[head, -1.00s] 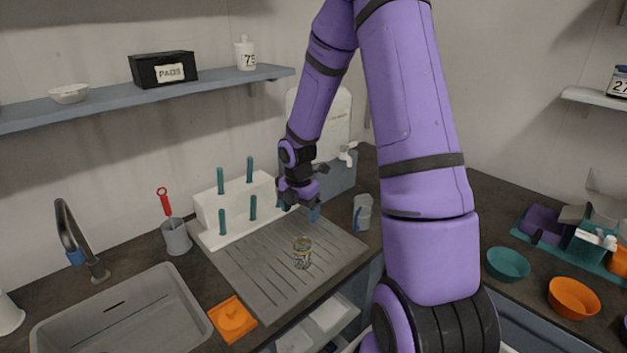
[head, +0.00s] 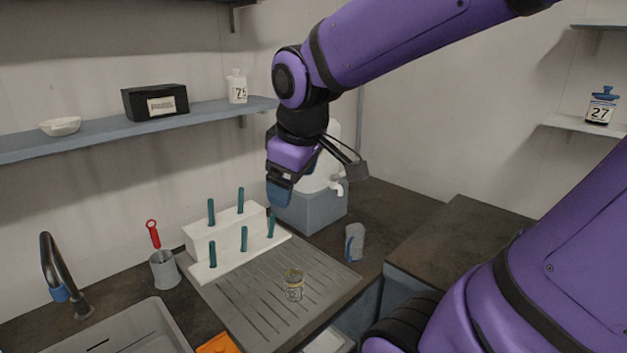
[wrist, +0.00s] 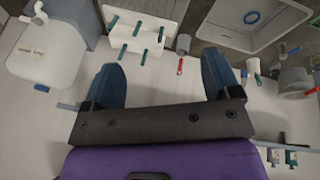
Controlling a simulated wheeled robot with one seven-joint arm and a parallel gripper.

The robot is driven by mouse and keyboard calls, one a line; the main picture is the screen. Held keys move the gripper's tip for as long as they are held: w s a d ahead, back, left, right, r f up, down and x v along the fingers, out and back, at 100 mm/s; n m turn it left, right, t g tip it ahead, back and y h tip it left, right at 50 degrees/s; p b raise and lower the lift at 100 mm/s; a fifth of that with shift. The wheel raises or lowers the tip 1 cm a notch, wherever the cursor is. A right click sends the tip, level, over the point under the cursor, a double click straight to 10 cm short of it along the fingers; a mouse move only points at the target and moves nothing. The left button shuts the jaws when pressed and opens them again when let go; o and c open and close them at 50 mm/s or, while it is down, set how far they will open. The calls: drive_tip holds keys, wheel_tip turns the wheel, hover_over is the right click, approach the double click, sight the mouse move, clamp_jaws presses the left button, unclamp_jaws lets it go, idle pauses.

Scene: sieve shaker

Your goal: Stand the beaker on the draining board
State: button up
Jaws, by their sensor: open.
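A small clear glass beaker (head: 293,285) with a yellowish rim band stands upright on the grey ribbed draining board (head: 235,308), toward its right side. Nothing touches it. My gripper (head: 279,190) hangs in the air with its blue fingers pointing down, above and behind the beaker, in front of the white tank. In the wrist view my gripper (wrist: 163,82) is open, with its two blue fingers wide apart and nothing between them. I cannot make out the beaker in the wrist view.
A white rack (head: 225,240) with teal pegs stands at the board's back. A grey pot (head: 163,271) with a red-handled tool is left of it, near the sink (head: 125,335). A grey jug (head: 356,243) stands right of the board. The tank (head: 310,205) is behind.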

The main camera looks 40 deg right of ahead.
drive_tip(key=s+a+r+m+t+y, duration=0.1)
drive_tip(key=s+a+r+m, duration=0.1)
drive_tip(key=s+m, duration=0.2)
drive_tip(key=s, duration=0.3)
drive_tip(key=shift+s+a+r+m, duration=0.2)
drive_tip(key=shift+s+r+m, duration=0.1)
drive_tip(key=shift+r, duration=0.1)
idle(0.7)
